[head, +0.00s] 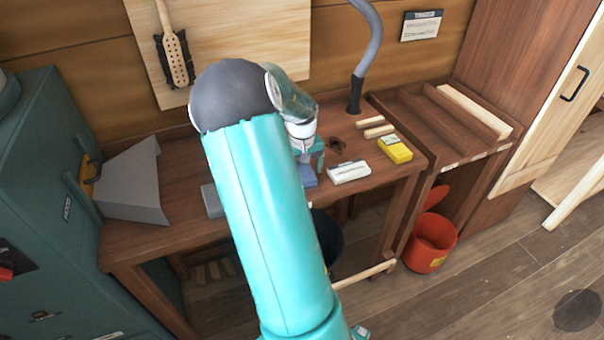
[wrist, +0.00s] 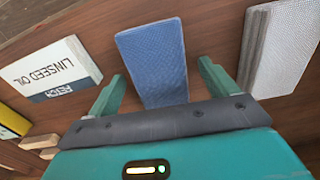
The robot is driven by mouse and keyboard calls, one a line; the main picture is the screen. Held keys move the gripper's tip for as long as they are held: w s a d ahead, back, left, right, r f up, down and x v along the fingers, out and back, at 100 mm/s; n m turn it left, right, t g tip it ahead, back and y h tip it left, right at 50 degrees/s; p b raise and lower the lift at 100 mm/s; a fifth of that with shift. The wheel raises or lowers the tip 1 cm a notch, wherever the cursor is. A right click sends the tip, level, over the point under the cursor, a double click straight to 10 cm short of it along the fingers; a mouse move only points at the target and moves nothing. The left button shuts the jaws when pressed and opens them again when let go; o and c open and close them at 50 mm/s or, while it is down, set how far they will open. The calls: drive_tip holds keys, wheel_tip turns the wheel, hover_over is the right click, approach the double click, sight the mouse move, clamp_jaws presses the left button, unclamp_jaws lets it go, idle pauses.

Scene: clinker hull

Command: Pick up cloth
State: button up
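The cloth is a blue, fine-textured folded rectangle (wrist: 153,62) on the wooden bench, in the middle of the wrist view. In the head view only a small blue part of it (head: 308,178) shows past my arm. My gripper (wrist: 158,80) is open, with one teal finger to each side of the cloth's near end. Neither finger clearly touches it, and the height above the bench is hard to tell. In the head view my gripper (head: 312,160) is at the bench, partly hidden by my arm.
A white linseed oil box (wrist: 52,70) lies left of the cloth in the wrist view, and a grey block (wrist: 278,48) lies right. A yellow box (head: 395,149) and wooden sticks (head: 375,127) are farther right on the bench (head: 150,240). A red bucket (head: 430,243) stands on the floor.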

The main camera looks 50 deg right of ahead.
sight(304, 170)
drive_tip(key=c, duration=1)
drive_tip(key=shift+r, duration=0.15)
drive_tip(key=shift+r, duration=0.2)
drive_tip(key=r, duration=0.3)
drive_tip(key=shift+s+d+r, duration=0.2)
drive_tip(key=shift+s, duration=0.1)
drive_tip(key=s+d+r, duration=0.6)
drive_tip(key=s+r, duration=0.3)
drive_tip(key=s, duration=0.2)
drive_tip(key=shift+s, duration=0.4)
drive_tip(key=shift+d, duration=0.1)
